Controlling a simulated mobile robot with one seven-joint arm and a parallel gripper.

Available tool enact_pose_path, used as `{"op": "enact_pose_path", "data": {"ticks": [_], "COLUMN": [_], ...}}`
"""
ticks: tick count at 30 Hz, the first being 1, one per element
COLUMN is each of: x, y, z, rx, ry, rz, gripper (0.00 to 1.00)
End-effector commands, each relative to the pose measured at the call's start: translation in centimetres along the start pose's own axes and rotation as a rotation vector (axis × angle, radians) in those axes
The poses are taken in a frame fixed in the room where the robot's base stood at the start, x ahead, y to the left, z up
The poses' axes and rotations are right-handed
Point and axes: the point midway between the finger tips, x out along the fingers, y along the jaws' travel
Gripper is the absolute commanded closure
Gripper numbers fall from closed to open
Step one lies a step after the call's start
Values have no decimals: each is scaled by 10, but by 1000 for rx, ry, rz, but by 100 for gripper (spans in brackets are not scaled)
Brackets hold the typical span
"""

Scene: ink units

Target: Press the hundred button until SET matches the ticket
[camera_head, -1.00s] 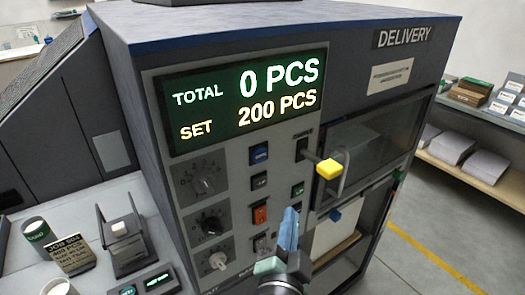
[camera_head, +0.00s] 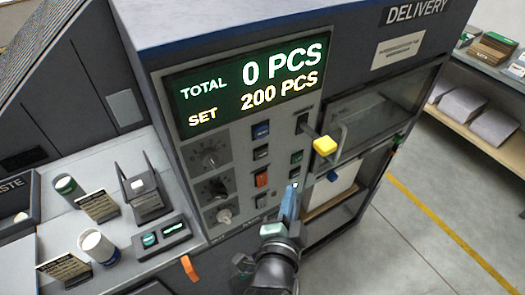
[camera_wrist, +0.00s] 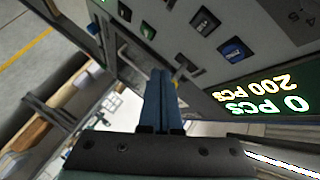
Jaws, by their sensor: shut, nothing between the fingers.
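The counter display (camera_head: 250,85) reads TOTAL 0 PCS and SET 200 PCS; it also shows upside down in the wrist view (camera_wrist: 268,96). A small tan ticket (camera_head: 98,207) stands on the left ledge. Its print is too small now; a second ago it seemed to read 400 PCS. Below the display are a blue button (camera_head: 261,130), an orange switch (camera_head: 262,179) and several small buttons. I cannot read which is the hundred button. My gripper (camera_head: 290,192) is shut and empty, its blue fingers in front of the panel's lower right. I cannot tell whether the tips touch anything.
A yellow-ended lever (camera_head: 325,146) sticks out right of the buttons, close to my fingers. The delivery bay (camera_head: 360,125) has a clear cover. Another tan card (camera_head: 62,268) and a white cup (camera_head: 97,246) stand at lower left. Open floor (camera_head: 420,220) lies to the right.

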Motion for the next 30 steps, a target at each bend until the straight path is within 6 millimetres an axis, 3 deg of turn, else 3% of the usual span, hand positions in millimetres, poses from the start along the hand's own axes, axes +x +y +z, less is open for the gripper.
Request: {"op": "enact_pose_path", "data": {"ticks": [8,21,30], "x": [12,53,62], "y": [-8,-36,-45], "z": [9,40,44], "rx": [0,-1,0], "ry": [-1,0,1], "rz": [-4,-4,-1], "gripper": [100,100,100]}}
